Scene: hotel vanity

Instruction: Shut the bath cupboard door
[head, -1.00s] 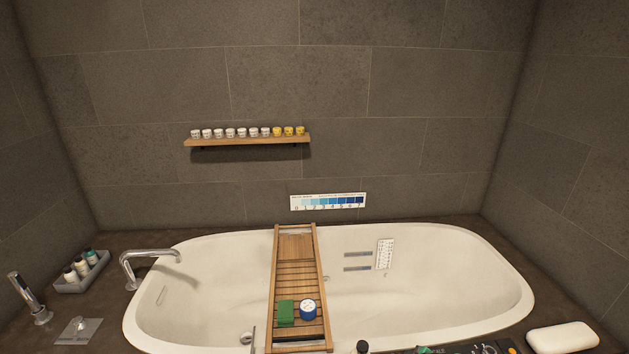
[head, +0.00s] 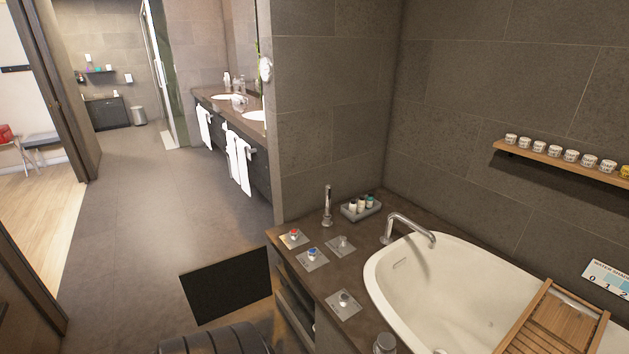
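A flat black panel (head: 226,286), which looks like the bath cupboard door, stands out to the left from the front of the bath surround in the head view. It appears swung wide open, with its right edge near the cupboard. The bath cupboard (head: 296,312) is below the stone deck, and its open front shows shelf edges; its inside is mostly hidden. Neither of my grippers is in view.
Taps and control plates (head: 312,255) sit on the stone deck beside the white bathtub (head: 400,290). A wooden bath tray (head: 556,322) spans the tub. Open floor (head: 150,220) lies left of the panel. A double-basin vanity (head: 236,110) stands farther back.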

